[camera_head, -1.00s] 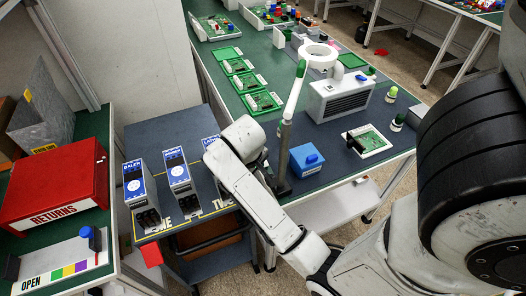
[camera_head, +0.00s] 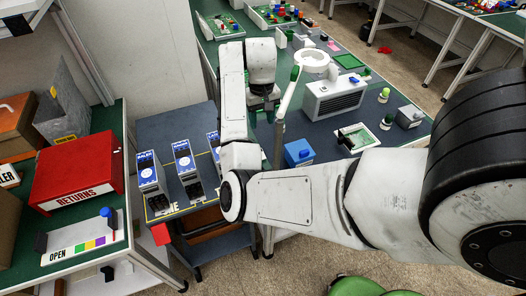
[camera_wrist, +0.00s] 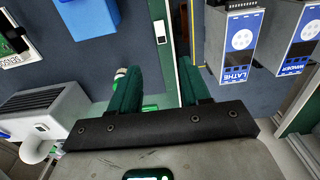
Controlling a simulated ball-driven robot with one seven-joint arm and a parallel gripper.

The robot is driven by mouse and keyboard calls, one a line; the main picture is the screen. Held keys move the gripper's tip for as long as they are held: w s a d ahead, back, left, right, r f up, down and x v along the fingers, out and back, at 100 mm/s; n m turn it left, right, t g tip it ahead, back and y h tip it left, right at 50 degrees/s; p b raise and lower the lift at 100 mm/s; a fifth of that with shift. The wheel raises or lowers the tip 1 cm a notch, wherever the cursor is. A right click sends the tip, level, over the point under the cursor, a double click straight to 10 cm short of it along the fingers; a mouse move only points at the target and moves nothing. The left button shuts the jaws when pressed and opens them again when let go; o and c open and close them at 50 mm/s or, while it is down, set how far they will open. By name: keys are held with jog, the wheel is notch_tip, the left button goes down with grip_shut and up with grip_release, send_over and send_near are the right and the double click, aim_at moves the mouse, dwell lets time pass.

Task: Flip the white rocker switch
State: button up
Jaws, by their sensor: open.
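Three soft starter units with blue and white faces stand in a row on the dark bench end: the left one (camera_head: 147,172), the middle one (camera_head: 184,160) and the right one (camera_head: 213,142), partly behind my arm. In the wrist view the lathe unit (camera_wrist: 238,45) and the winder unit (camera_wrist: 300,40) appear at upper right. A small white plate with a dark centre (camera_wrist: 160,28) lies ahead between my fingers; I cannot tell whether it is the white rocker switch. My gripper (camera_wrist: 156,82) has green fingers, is open and empty, and is apart from the units.
A blue box (camera_head: 298,152) and a grey vented box (camera_head: 338,98) stand on the bench right of my arm. A red returns box (camera_head: 75,172) and an open-labelled board (camera_head: 85,245) sit on the left bench. Circuit boards lie behind.

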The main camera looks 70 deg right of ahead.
jog(key=f, duration=0.2)
send_near(262, 154)
notch_tip(262, 154, down, 8)
jog(key=shift+r, duration=0.1)
dwell(0.6)
grip_shut()
dwell(0.3)
